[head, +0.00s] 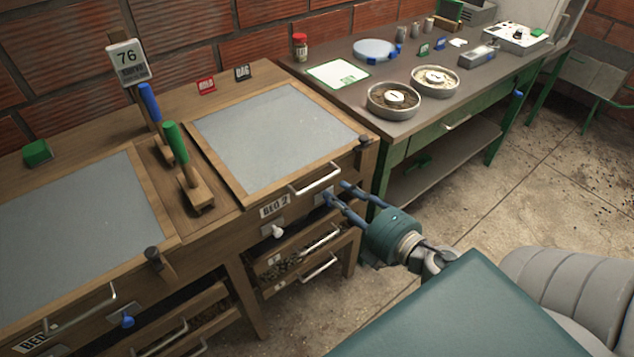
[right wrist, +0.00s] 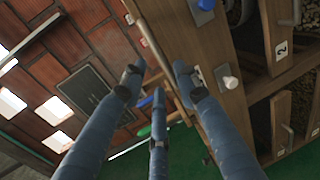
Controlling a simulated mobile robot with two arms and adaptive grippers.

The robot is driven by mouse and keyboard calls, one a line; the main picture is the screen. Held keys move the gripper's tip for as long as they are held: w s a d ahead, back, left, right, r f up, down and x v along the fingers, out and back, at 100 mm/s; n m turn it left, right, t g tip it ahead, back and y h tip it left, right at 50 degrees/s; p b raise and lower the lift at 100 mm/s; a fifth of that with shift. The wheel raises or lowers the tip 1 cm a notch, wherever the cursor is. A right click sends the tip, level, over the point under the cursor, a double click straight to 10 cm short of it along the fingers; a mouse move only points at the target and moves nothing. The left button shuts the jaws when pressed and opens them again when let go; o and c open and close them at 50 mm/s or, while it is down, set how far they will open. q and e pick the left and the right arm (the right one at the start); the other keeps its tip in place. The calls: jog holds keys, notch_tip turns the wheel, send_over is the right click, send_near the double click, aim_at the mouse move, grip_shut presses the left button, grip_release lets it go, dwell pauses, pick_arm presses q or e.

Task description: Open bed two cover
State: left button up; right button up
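The bed two cover (head: 275,135) is a grey panel in a wooden frame, lying flat and closed on the right wooden bed. Its metal bar handle (head: 318,180) is at the front edge, above the "BED 2" label (head: 274,207). My right gripper (head: 335,192) is just below and in front of the handle, its blue fingers pointing at the bed front. In the right wrist view its fingers (right wrist: 160,85) are spread apart with nothing seen between them. I cannot tell whether any finger touches the handle or bed. My left gripper is not in view.
A white knob (head: 277,232) sits below the label, above open-fronted drawers (head: 300,255). The left bed (head: 75,230) has its own closed cover. Green- and blue-handled tools (head: 174,143) stand between the beds. A bench with two bowls (head: 394,100) stands at right.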

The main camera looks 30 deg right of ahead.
aim_at(320, 183)
jog(key=p+x, duration=0.1)
jog(key=x, duration=0.7)
jog(key=shift+w+f, duration=0.1)
jog(key=shift+w, duration=0.15)
grip_shut()
